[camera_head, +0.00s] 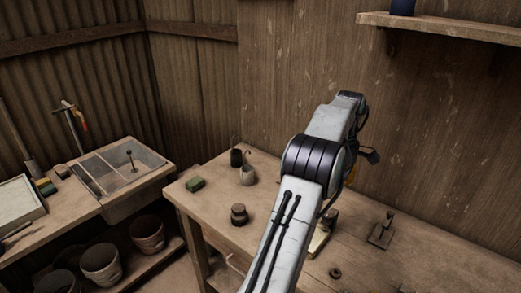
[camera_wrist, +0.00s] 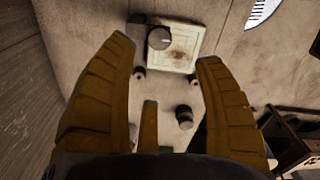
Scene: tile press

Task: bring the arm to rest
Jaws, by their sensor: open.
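My arm crosses the middle of the head view, raised over the workbench (camera_head: 215,222). Its end lies behind the arm's upper link there, so the fingers are mostly hidden. In the wrist view my gripper (camera_wrist: 166,52) shows its brown fingers spread wide apart. Nothing is between them; the gripper is empty. Beyond the fingertips lies a pale square plate (camera_wrist: 184,58) with a reddish-brown mark and a round grey knob (camera_wrist: 160,38) over its left part. A small dark round pot (camera_wrist: 184,116) stands nearer the palm, apart from the fingers.
A sink (camera_head: 125,165) is at left. A shelf (camera_head: 440,27) juts from the wall at upper right.

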